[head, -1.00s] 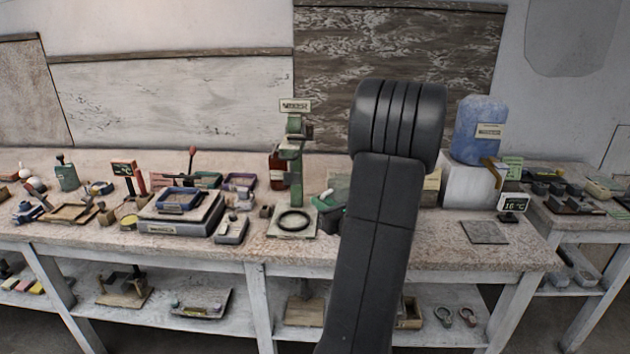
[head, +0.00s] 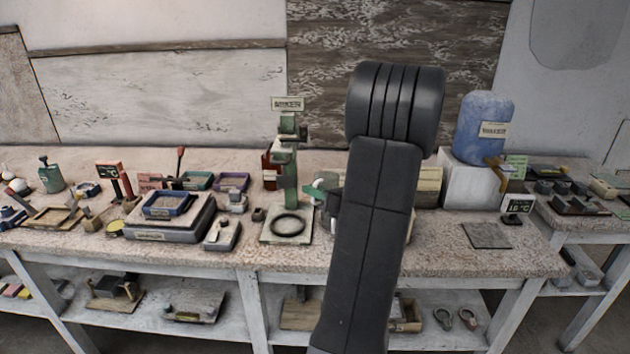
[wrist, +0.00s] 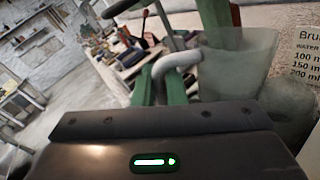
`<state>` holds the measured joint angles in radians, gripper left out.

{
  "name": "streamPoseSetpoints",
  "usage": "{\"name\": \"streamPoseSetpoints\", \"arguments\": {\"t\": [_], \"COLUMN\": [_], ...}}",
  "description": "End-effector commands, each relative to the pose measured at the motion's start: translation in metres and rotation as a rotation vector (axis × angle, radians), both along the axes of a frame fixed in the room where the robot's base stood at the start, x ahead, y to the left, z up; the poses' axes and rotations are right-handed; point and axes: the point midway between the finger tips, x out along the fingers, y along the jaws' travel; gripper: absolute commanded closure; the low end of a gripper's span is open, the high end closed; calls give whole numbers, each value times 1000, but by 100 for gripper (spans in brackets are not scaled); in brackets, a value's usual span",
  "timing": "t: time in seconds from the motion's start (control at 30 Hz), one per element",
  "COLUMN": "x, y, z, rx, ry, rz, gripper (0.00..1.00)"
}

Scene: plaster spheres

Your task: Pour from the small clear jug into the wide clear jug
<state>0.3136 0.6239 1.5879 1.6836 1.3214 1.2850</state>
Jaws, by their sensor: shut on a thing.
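In the wrist view my gripper (wrist: 163,82) has green fingers, closed on the pale curved handle (wrist: 178,60) of the small clear jug (wrist: 240,62). The jug is cloudy and see-through; I cannot tell its contents. Below and right of it is a rounded translucent shape (wrist: 288,108), perhaps the wide clear jug, partly overlapped; I cannot tell whether they touch. In the head view my arm hides most of this spot. Only a green and pale bit of my gripper (head: 319,189) shows left of the arm, just right of the mixer stand.
The green mixer stand (head: 288,165) is close to the left of my gripper. A printed card with ml amounts (wrist: 307,55) is at right in the wrist view. A blue water tank (head: 483,128) stands on a white block. The bench's right front has a flat grey tile (head: 487,235).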

Motion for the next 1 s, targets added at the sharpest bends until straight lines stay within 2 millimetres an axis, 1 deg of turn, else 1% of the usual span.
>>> {"name": "streamPoseSetpoints", "arguments": {"t": [0.03, 0.77, 0.87, 0.9, 1.0], "x": [0, 10, 15, 15, 15], "y": [0, -4, -6, -6, -6], "z": [3, 7, -1, -4, -4], "rx": [12, 150, 184, 184, 182], "ry": [29, 363, 445, 444, 440], "rz": [0, 0, 0, 0, 0], "gripper": [100, 100, 100, 100, 100]}}
